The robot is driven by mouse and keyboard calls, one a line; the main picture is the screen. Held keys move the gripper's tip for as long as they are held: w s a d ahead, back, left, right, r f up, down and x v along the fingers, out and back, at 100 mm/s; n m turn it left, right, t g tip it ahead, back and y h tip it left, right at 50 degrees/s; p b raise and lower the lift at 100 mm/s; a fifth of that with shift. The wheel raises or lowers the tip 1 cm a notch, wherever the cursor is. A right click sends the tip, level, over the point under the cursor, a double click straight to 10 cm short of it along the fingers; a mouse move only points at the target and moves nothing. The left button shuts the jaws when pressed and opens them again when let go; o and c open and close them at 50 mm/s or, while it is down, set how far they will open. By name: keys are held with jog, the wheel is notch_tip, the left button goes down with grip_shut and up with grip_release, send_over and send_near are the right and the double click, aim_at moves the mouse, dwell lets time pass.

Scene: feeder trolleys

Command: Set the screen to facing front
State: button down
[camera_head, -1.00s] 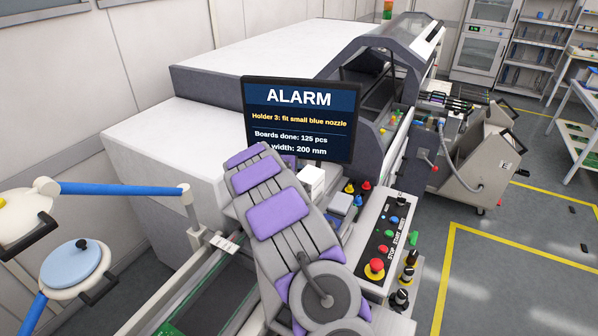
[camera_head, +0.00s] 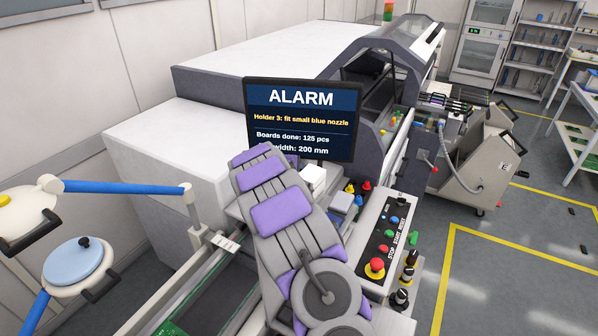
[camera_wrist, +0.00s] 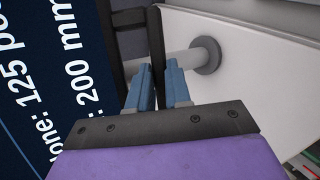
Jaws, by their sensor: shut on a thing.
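The screen (camera_head: 303,118) is a dark-framed panel that shows ALARM text in the head view. It stands on a post beside the white machine and its lit face points towards the head camera, slightly angled. In the wrist view the screen (camera_wrist: 45,80) fills the left side with its text sideways. My gripper (camera_wrist: 160,70) has its two blue fingers close together around a dark bar-like handle (camera_wrist: 156,45) along the screen's lower edge. In the head view my arm hides the fingers and the handle.
A grey post (camera_wrist: 180,62) with a round foot stands on a white surface just beyond the fingers. The button panel (camera_head: 386,240) is right of my arm. A blue jointed arm (camera_head: 120,188) is at left. Open floor (camera_head: 510,280) lies at right.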

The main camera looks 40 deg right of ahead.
jog(key=shift+s+f, duration=0.1)
jog(key=c, duration=1.5)
grip_release()
jog(key=shift+o, duration=1.4)
jog(key=shift+d+f, duration=0.15)
jog(key=shift+d, duration=0.1)
jog(key=shift+o, duration=0.7)
jog(key=shift+d, duration=0.2)
jog(key=v, duration=1.7)
jog(key=shift+a, duration=0.25)
